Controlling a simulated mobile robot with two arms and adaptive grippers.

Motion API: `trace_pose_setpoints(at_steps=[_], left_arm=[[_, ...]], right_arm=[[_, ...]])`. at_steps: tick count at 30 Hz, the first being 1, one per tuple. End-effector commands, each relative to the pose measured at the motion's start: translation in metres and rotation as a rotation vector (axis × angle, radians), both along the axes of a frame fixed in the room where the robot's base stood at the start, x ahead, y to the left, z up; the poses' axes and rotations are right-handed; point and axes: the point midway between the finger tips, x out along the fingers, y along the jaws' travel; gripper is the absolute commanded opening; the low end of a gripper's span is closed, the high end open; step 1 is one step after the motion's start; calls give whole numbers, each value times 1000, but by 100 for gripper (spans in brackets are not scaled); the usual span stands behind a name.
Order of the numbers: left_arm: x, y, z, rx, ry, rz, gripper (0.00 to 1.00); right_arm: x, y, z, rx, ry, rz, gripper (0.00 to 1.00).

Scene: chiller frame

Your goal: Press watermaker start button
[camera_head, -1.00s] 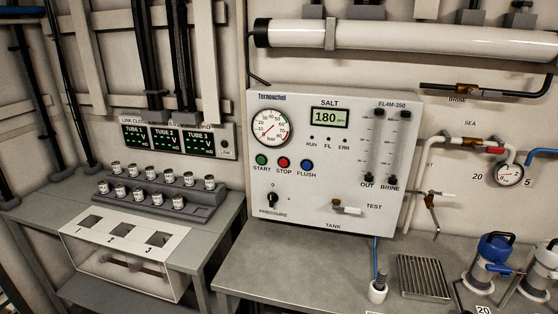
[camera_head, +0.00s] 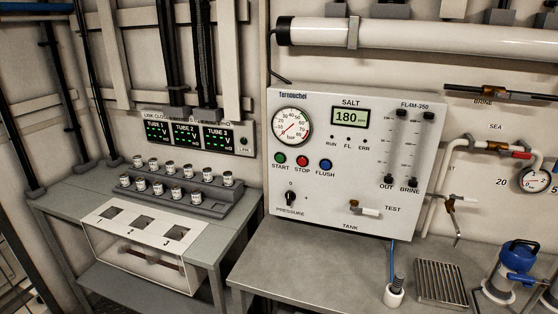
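The watermaker panel (camera_head: 330,215) is a light grey box on the wall above the bench, in the middle of the head view. Its green START button (camera_head: 280,158) sits at the left, under the round pressure gauge (camera_head: 292,126). The red STOP button (camera_head: 302,161) and the blue FLUSH button (camera_head: 325,165) are to its right. The SALT display (camera_head: 350,117) reads 180. A black PRESSURE knob (camera_head: 290,198) is below the buttons. Neither of my grippers shows in the view, and nothing covers the START button.
A grey bench (camera_head: 310,265) runs under the panel, with a drain grate (camera_head: 441,282) and a blue-topped filter housing (camera_head: 518,256) at right. A left table (camera_head: 65,190) holds a stepped rack of small jars (camera_head: 215,207) and a box with three openings (camera_head: 120,250).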

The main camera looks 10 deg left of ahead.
Motion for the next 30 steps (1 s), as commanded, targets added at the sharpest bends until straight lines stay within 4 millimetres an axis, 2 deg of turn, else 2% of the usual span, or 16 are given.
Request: trace_pose_setpoints(at_steps=[9, 30], left_arm=[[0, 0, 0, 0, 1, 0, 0], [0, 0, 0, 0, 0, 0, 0]], right_arm=[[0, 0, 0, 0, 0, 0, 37], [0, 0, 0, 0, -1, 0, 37]])
